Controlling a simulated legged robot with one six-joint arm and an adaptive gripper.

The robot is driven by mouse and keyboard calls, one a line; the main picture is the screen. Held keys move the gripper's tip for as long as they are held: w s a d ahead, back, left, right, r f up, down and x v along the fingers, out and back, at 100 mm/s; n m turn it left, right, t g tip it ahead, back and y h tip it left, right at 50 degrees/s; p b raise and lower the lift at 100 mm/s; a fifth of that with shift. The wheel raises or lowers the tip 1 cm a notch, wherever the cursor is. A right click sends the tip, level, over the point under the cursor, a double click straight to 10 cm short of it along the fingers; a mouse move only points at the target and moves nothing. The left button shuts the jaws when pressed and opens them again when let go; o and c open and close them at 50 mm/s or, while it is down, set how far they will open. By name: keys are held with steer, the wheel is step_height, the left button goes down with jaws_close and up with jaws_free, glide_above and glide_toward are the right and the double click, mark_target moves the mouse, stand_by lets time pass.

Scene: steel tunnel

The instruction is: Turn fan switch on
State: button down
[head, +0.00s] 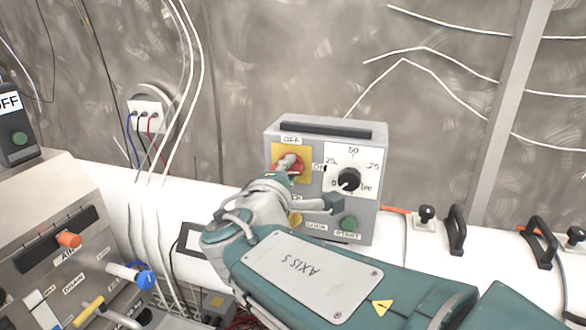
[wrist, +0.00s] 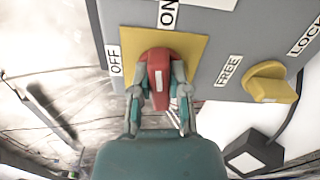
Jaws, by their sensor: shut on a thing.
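The fan switch is a red rotary knob (wrist: 158,72) on a yellow plate (wrist: 195,50), on the front of a grey control box (head: 375,220). In the wrist view the OFF label (wrist: 115,68) is left of the knob and the ON label (wrist: 168,12) is above it. The knob's long grip runs up and down there, roughly in line with ON; a white mark shows on it. My gripper (wrist: 160,88) is shut on the knob, one finger on each side. In the head view the knob (head: 290,163) is partly hidden by my gripper.
The box also carries a black dial (head: 348,180), a green START button (head: 349,223) and a yellow FREE/LOCK knob (wrist: 268,84), close beside my gripper. Another panel with levers (head: 69,240) stands at left. Black handles (head: 456,230) stand at right.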

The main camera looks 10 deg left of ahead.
steer(key=shift+f+m, duration=0.2)
steer(key=shift+m, duration=0.6)
steer(key=shift+f, duration=0.15)
steer(key=c, duration=0.6)
jaws_free()
steer(key=shift+s+r, duration=0.2)
steer(key=s+a, duration=0.1)
steer(key=s, duration=1)
steer(key=shift+s, duration=0.3)
steer(key=shift+f, duration=0.1)
